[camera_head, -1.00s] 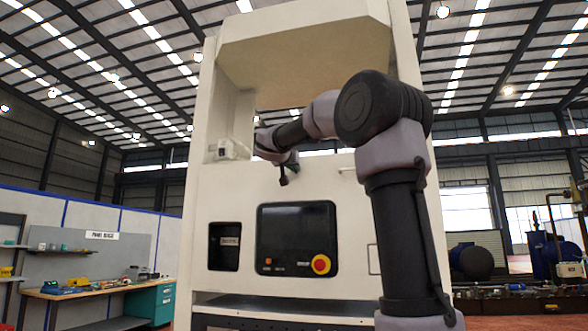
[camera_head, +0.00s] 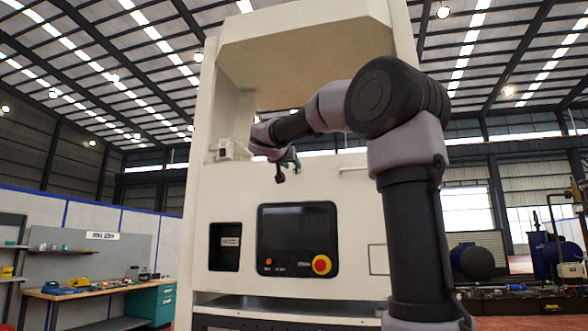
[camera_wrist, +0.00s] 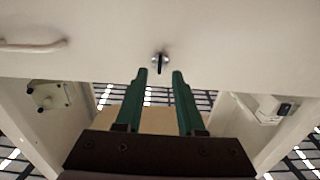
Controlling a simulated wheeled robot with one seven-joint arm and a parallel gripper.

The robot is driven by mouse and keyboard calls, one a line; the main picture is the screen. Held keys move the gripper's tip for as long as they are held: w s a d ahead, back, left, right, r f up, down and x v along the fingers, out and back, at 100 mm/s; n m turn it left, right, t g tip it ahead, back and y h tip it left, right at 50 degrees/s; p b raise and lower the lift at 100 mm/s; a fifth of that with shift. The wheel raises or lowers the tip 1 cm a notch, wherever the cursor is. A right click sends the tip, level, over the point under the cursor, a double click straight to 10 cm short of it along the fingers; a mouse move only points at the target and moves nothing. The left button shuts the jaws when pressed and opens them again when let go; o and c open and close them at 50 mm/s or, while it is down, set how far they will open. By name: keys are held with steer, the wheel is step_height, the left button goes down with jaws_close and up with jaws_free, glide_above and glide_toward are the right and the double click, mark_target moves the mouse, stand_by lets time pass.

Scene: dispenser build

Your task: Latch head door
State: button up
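A large cream cabinet (camera_head: 215,185) with an open bay stands before me. In the wrist view a cream panel (camera_wrist: 230,40) carries a small latch (camera_wrist: 160,62) with a dark upright bar on a metal base. My gripper (camera_wrist: 159,76) has two green fingers, parted and empty. Their tips appear just below the latch in the picture, one to each side; whether they touch the panel cannot be told. In the head view my gripper (camera_head: 288,167) is small, in front of the bay's lower part, and the latch cannot be made out.
A bar handle (camera_wrist: 32,46) is on the panel; it also shows in the head view (camera_head: 353,169). Small boxes (camera_wrist: 50,95) and (camera_wrist: 272,108) are on the bay's side walls. A screen (camera_head: 297,238) with a red stop button (camera_head: 321,264) is below.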

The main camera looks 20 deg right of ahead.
steer(key=v, duration=0.6)
steer(key=shift+s+a, duration=0.2)
steer(key=shift+s, duration=0.1)
steer(key=s+d+f+n+g+y, duration=0.1)
steer(key=s+f+g, duration=0.15)
steer(key=f, duration=0.35)
steer(key=s+d+f+g+y, duration=0.1)
steer(key=s+f+y, duration=0.15)
steer(key=f, duration=0.35)
steer(key=s+a+f+n+g+y, duration=0.1)
steer(key=s+a+f+y, duration=0.1)
steer(key=s+f, duration=0.4)
steer(key=s+a+f+g+y, duration=0.1)
steer(key=s+a+f+y, duration=0.2)
steer(key=s+f, duration=0.3)
steer(key=s+a+f+n+g+y, duration=0.1)
steer(key=s+a+f+y, duration=0.2)
steer(key=s+f, duration=0.4)
step_height(320, 180, down, 7)
steer(key=shift+r+n+y, duration=0.1)
steer(key=shift+n+y, duration=0.2)
steer(key=shift+y, duration=0.45)
steer(key=shift+s+a+g, duration=0.1)
steer(key=shift+s+g, duration=0.05)
steer(key=shift+g, duration=0.1)
